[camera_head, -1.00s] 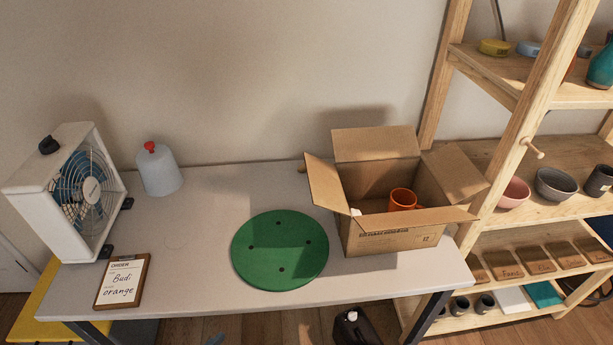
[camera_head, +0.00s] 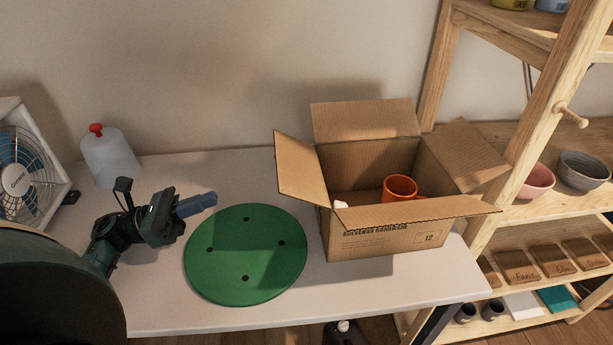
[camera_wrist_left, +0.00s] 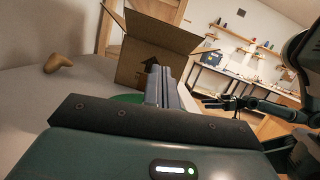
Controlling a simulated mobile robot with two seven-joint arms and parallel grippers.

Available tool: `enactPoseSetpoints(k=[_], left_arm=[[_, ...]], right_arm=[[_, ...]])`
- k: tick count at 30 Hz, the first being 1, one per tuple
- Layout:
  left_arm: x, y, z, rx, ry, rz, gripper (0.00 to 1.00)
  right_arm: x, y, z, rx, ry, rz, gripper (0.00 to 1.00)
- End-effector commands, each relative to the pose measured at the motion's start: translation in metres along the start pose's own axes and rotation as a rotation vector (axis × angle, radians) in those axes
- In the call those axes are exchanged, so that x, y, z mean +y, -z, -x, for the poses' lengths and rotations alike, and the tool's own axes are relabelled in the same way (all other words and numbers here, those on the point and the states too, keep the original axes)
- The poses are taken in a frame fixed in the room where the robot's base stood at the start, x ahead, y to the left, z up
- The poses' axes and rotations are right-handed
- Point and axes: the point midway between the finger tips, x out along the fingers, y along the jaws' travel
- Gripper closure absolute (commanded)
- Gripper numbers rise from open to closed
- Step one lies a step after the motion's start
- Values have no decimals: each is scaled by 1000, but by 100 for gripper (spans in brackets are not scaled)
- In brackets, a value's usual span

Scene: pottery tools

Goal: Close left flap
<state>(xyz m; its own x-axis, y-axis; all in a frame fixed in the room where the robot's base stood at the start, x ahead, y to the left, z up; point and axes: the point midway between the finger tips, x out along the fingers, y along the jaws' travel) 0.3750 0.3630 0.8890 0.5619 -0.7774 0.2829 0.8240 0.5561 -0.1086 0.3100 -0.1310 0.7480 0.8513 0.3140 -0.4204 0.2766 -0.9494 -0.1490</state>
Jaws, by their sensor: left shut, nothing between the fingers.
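The cardboard box (camera_head: 385,238) stands on the right part of the table with all its visible flaps open. Its left flap (camera_head: 300,168) sticks up and out to the left. An orange mug (camera_head: 399,188) and a small white thing are inside. My left gripper (camera_head: 212,198) is shut and empty, above the table to the left of the box, apart from the flap. In the left wrist view the shut fingers (camera_wrist_left: 167,82) point toward the box (camera_wrist_left: 140,62), whose open flaps show beyond them.
A round green board (camera_head: 246,254) lies on the table (camera_head: 350,294) between my left gripper and the box. A grey container with a red top (camera_head: 110,158) and a fan (camera_head: 22,172) stand at left. Wooden shelves (camera_head: 540,110) rise close to the box's right.

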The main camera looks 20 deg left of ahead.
Motion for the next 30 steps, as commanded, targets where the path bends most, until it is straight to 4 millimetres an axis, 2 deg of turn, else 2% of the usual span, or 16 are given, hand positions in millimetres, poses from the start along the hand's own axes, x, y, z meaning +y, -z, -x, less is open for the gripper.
enactPoseSetpoints(k=[3,7,11,16,21,24,30], left_arm=[[-1,4,8,30,44,-87,100],[-3,1,-1,32,54,-103,100],[-5,0,-24,30,54,-101,100],[-7,0,-61,29,54,-99,100],[-8,2,-96,28,53,-97,100],[-10,-12,-106,30,52,-99,100],[-12,-21,-119,31,51,-97,100]], right_arm=[[0,-3,-1,8,3,-8,24],[-2,1,1,5,5,-12,24],[-4,2,2,-11,10,-20,24],[-6,0,-3,-47,16,-22,24],[-6,8,-5,-49,12,-5,24],[-6,12,-2,-56,7,10,24],[-7,14,1,-62,5,25,24]])
